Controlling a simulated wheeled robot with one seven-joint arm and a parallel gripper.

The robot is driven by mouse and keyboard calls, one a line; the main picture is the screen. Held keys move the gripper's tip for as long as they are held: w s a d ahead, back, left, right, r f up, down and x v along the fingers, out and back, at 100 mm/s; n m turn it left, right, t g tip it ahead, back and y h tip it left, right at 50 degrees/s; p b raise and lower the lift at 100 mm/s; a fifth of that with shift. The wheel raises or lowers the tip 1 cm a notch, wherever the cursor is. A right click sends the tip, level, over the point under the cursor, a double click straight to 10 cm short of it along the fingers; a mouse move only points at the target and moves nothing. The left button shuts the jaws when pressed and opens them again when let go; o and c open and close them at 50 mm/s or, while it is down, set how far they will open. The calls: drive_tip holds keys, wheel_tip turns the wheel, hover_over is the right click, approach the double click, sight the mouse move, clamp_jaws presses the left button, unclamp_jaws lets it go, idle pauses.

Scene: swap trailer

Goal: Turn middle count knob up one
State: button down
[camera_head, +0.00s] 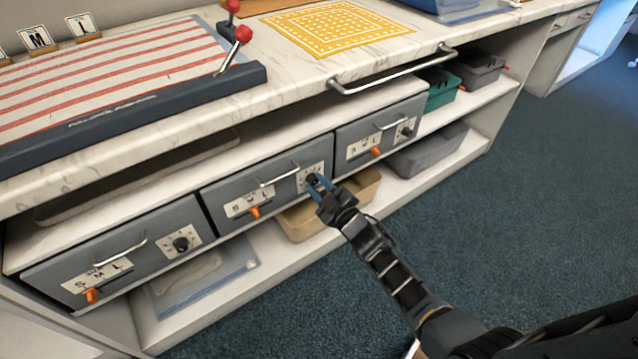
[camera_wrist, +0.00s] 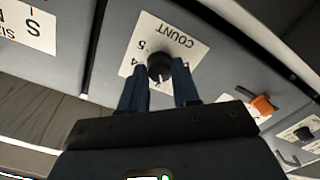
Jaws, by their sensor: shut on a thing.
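The middle grey drawer (camera_head: 262,190) sits under the white counter. Its black count knob (camera_wrist: 159,66) is on a white plate (camera_wrist: 183,47) printed COUNT; the digits 4 and 5 show beside it in the wrist view. My gripper (camera_head: 319,183) reaches the plate from the lower right. In the wrist view its two blue fingers (camera_wrist: 160,84) stand on either side of the knob, shut on it. The other digits and the knob's lower part are hidden by the fingers. The pointer's exact setting cannot be read.
The left drawer (camera_head: 118,255) and right drawer (camera_head: 375,128) have similar knobs and orange levers. The middle orange lever (camera_head: 254,212) and metal handle (camera_head: 281,177) are left of my gripper. A tan bin (camera_head: 300,222) sits below. The carpet (camera_head: 480,220) is clear on the right.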

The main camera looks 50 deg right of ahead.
drive_tip(key=shift+m+p, duration=0.35)
drive_tip(key=shift+m, duration=1.25)
drive_tip(key=c, duration=0.8)
unclamp_jaws()
drive_tip(key=shift+p+v, duration=0.55)
drive_tip(key=shift+v, duration=3.4)
